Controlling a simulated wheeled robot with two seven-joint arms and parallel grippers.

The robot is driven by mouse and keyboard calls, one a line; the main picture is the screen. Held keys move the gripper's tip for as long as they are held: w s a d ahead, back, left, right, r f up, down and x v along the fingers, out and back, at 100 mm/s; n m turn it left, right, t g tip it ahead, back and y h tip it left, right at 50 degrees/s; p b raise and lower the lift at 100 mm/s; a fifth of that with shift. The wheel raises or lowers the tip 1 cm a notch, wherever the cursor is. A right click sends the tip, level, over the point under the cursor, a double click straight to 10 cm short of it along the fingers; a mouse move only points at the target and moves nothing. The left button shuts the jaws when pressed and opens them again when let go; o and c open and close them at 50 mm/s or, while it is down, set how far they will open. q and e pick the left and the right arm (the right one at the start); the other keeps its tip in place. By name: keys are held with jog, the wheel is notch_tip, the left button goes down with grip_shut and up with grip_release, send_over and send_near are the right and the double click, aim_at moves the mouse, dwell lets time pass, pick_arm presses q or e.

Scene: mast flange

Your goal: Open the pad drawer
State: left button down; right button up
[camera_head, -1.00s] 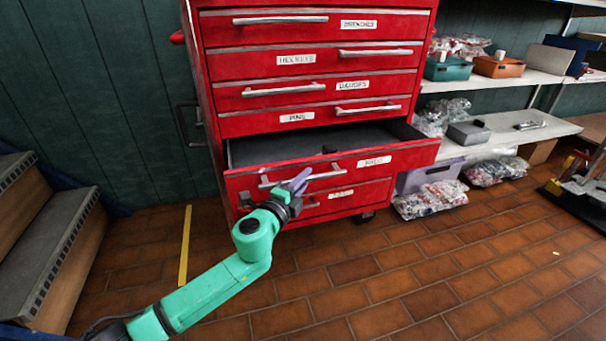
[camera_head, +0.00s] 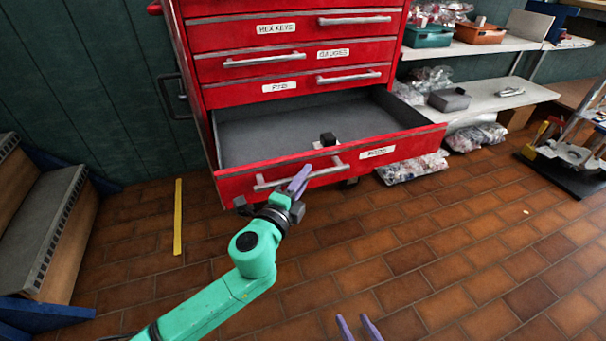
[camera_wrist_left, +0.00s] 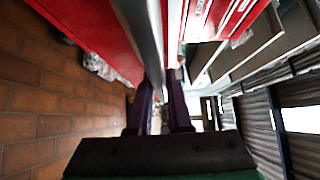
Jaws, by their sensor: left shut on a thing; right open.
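The red pad drawer (camera_head: 235,186) stands pulled out of the tool chest, with its grey inside (camera_head: 270,132) in view. A small dark block (camera_head: 327,140) lies in it near the front. My left gripper (camera_head: 299,180) is shut on the metal bar handle (camera_head: 333,170) on the drawer front. In the left wrist view the purple fingers stand on both sides of the handle bar (camera_wrist_left: 150,45). My right gripper (camera_head: 358,325) shows only its purple fingertips at the bottom edge of the head view, apart and empty, over the floor.
Closed drawers (camera_head: 270,68) sit above the open one. Shelves (camera_head: 485,98) with bins and bags stand at the right. Steps (camera_head: 40,240) stand at the left. A dark-based stand (camera_head: 570,165) is at the far right. The brick floor before the chest is mostly clear.

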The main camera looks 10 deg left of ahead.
pick_arm(q)
jog(key=c, duration=0.8)
grip_release()
jog(key=shift+c, duration=0.2)
jog(key=b+v, duration=0.2)
jog(key=v, duration=1.2)
jog(key=shift+s+b, duration=0.25)
jog(key=shift+b, duration=0.05)
pick_arm(e)
jog(key=shift+w+f+t, duration=0.5)
jog(key=shift+w+f, duration=0.05)
jog(key=shift+w, duration=0.3)
pick_arm(q)
jog(key=shift+a, duration=0.1)
